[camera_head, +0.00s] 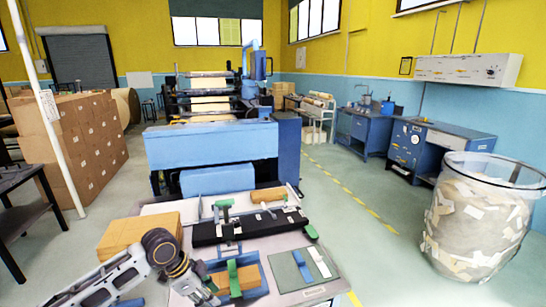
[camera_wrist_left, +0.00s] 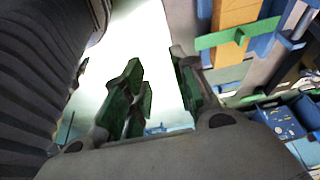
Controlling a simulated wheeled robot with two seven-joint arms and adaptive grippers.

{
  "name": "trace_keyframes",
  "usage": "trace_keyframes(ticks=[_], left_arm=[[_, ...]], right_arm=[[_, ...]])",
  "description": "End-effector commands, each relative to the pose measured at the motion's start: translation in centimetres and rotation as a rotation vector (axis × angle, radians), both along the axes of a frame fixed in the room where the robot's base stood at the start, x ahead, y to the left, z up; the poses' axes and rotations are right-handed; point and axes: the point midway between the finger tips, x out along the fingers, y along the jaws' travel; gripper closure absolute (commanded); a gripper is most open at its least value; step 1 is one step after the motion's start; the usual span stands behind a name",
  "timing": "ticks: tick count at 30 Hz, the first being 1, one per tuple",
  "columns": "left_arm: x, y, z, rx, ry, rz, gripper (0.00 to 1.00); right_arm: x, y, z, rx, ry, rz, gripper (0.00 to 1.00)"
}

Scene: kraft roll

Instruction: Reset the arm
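My left arm comes in from the lower left in the head view. My left gripper (camera_head: 203,284) is above the front left of the work table (camera_head: 185,236), beside a blue tray (camera_head: 262,274). In the left wrist view the gripper's (camera_wrist_left: 160,90) green-padded fingers stand apart, with a bright pale surface between them and nothing held. A brown block (camera_head: 246,277) with an upright green piece (camera_head: 232,276) sits in the tray. The block also shows in the left wrist view (camera_wrist_left: 236,14), right of the fingers. My right gripper is not in view.
A cardboard stack (camera_head: 135,234) stands left of the tray. A black bar (camera_head: 247,228) lies across the table behind it. A grey-green board (camera_head: 291,270) lies to the right. A full clear bin (camera_head: 473,222) stands on the floor at right.

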Motion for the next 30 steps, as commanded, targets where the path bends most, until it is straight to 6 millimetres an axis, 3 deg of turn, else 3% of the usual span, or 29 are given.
trace_keyframes(ticks=[21, 30], left_arm=[[-4.7, -5.8, -3.9, -0.035, -0.022, 0.109, 0.72], [-6.8, -7.1, -5.0, -0.057, -0.030, 0.230, 0.72]], right_arm=[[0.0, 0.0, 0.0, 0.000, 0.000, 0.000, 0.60], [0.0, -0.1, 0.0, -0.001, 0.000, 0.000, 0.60]])
